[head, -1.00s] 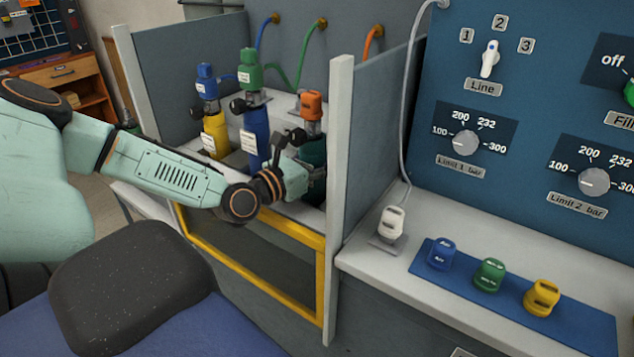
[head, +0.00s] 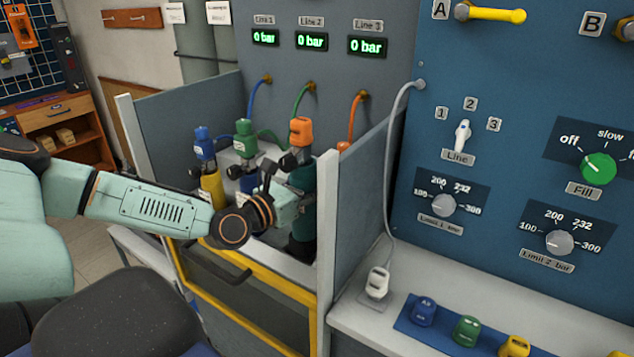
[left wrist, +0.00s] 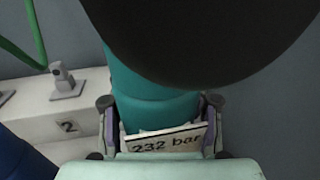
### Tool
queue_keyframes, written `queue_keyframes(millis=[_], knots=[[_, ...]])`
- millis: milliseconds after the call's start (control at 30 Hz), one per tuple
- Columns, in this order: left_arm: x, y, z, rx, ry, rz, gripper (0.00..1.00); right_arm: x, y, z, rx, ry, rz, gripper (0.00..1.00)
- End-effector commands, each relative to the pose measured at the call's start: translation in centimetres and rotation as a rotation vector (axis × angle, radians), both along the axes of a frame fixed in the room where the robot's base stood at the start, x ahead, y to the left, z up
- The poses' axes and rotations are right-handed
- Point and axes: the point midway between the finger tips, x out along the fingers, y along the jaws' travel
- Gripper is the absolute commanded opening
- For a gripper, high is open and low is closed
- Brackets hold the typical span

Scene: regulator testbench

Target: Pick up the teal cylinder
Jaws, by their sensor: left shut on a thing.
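The teal cylinder (head: 303,225) with an orange valve top (head: 301,131) is upright inside the bench bay, at the right of the row. My left gripper (head: 290,205) is shut on its body, reaching in from the left. In the left wrist view the teal cylinder (left wrist: 152,85) is between the two fingers (left wrist: 160,122), with a "232 bar" label at the grip. A dark round shape hides part of it there. The cylinder appears raised off the bay floor; its base is partly hard to see. My right gripper is not in view.
Yellow (head: 212,188) and blue cylinders, the blue one under a green valve (head: 245,135), stand to the left. A grey divider post (head: 327,240) is close on the right. A yellow rail (head: 240,310) runs along the front. Hoses hang behind.

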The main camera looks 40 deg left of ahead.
Motion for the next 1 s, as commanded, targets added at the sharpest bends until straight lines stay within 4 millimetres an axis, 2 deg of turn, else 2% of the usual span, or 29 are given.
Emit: queue_keyframes(millis=[33,500,700,1000], knots=[[0.1,0.0,1.4,0.000,-0.006,0.001,0.00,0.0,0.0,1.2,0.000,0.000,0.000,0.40],[0.1,0.0,6.6,0.000,-0.006,0.001,0.00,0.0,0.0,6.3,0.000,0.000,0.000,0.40],[0.1,0.0,8.1,0.001,-0.005,0.000,0.00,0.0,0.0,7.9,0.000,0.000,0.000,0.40],[0.1,0.0,9.1,0.002,-0.005,0.000,0.00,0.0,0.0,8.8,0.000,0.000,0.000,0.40]])
